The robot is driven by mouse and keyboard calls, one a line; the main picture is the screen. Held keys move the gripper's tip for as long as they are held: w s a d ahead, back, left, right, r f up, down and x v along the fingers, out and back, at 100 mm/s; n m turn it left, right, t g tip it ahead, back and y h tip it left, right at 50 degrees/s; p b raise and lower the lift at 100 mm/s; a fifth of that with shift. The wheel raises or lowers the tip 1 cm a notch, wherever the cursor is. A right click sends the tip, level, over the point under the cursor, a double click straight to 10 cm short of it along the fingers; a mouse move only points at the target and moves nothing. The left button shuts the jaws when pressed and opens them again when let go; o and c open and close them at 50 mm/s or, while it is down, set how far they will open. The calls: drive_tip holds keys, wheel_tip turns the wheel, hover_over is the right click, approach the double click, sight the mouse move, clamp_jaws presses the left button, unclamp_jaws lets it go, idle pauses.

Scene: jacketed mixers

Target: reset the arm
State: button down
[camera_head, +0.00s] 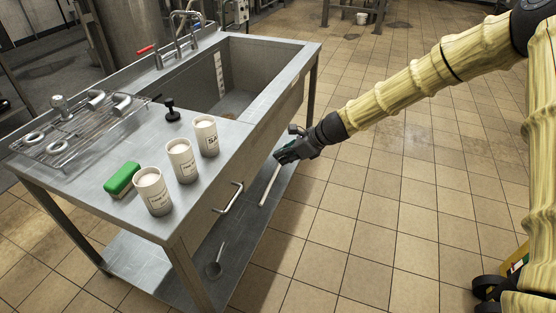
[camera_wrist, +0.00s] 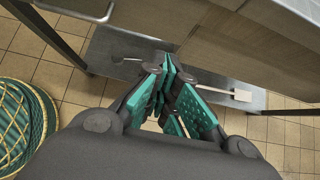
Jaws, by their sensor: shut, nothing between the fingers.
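My gripper (camera_head: 288,155) is at the end of my arm, which reaches in from the right in the head view. It is beside the right side of the steel sink table (camera_head: 105,193), below the level of its top. In the wrist view my gripper (camera_wrist: 174,85) points toward the table's side and lower shelf. Its green-padded fingers are together and hold nothing. Whether the fingertips touch the table cannot be told.
Three labelled canisters (camera_head: 182,160) and a green sponge (camera_head: 122,179) stand on the table. A drawer handle (camera_head: 229,198) juts from its side. A ladle (camera_head: 214,268) and a white-handled tool (camera_head: 270,184) lie on the lower shelf.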

drive_tip(key=s+d+f+n+g+h+p, duration=0.1)
drive_tip(key=s+d+f+n+h, duration=0.3)
drive_tip(key=s+f, duration=0.75)
drive_tip(key=s+d+f+n+g+h, duration=0.15)
drive_tip(key=s+d+f+n, duration=0.35)
drive_tip(key=s+f, duration=0.6)
drive_tip(key=s+d+f+n+h, duration=0.1)
drive_tip(key=s+d+n, duration=0.2)
drive_tip(key=s, duration=0.6)
drive_tip(key=s+d+f+n+p, duration=0.1)
drive_tip(key=s+d+n, duration=0.2)
drive_tip(key=s+n, duration=0.3)
drive_tip(key=s+d+f+n+g+h, duration=0.1)
drive_tip(key=s+d+n, duration=0.2)
drive_tip(key=s, duration=0.9)
drive_tip(key=shift+d+n+h+p, duration=0.15)
drive_tip(key=shift+n+h+p, duration=0.2)
drive_tip(key=shift+n, duration=0.35)
